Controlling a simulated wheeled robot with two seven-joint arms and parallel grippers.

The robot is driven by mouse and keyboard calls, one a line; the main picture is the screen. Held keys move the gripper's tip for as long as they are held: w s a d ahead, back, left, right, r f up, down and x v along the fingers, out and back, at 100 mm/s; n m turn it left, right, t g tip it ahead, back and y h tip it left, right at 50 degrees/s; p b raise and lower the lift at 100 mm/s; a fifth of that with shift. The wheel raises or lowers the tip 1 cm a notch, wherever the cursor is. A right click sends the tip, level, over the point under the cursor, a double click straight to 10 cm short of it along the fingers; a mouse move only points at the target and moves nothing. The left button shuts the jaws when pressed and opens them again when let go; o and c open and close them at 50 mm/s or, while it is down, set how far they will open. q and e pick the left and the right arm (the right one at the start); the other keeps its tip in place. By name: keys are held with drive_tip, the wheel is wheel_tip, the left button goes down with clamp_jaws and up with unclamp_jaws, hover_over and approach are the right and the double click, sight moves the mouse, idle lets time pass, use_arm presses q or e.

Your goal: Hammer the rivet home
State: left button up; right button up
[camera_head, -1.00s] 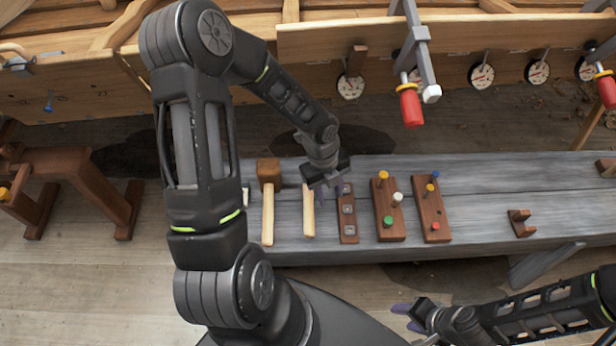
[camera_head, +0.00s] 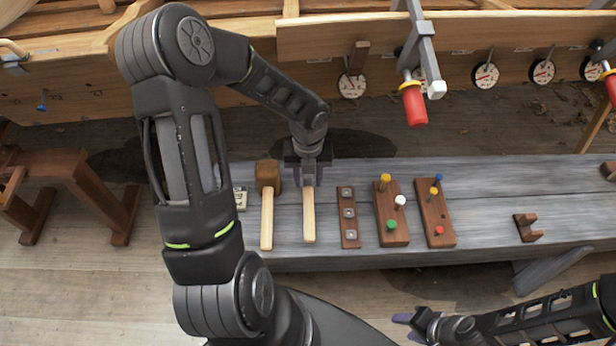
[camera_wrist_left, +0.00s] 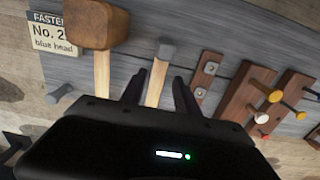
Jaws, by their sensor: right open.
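A hammer with a grey metal head (camera_wrist_left: 166,52) and pale wooden handle (camera_head: 309,222) lies on the grey bench. My left gripper (camera_head: 307,178) is over its head end. In the left wrist view my left gripper (camera_wrist_left: 160,92) is open, its fingers on either side of the handle; contact cannot be told. A brown mallet (camera_head: 267,178) lies to its left. A blue-headed rivet (camera_head: 438,178) stands in the right-hand brown rack. A small blue item (camera_head: 43,104) shows on the hull planking at left. My right gripper (camera_head: 408,322) is open and empty at the lower right.
The bench (camera_head: 485,205) also holds a block with square plates (camera_head: 348,217), a rack of coloured pegs (camera_head: 391,228) and a notched brown block (camera_head: 527,227). A card (camera_head: 240,198) reads "No. 2 blue head".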

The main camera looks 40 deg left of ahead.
sight(308, 192)
use_arm(q)
wheel_tip(308, 192, down, 5)
drive_tip(key=b, duration=0.4)
drive_tip(key=shift+r, duration=0.1)
drive_tip(key=shift+f+b, duration=0.95)
drive_tip(key=shift+f, duration=0.3)
clamp_jaws()
idle(0.4)
drive_tip(key=shift+r, duration=0.1)
drive_tip(key=shift+r+p, duration=0.55)
drive_tip(key=shift+p, duration=0.25)
idle(0.4)
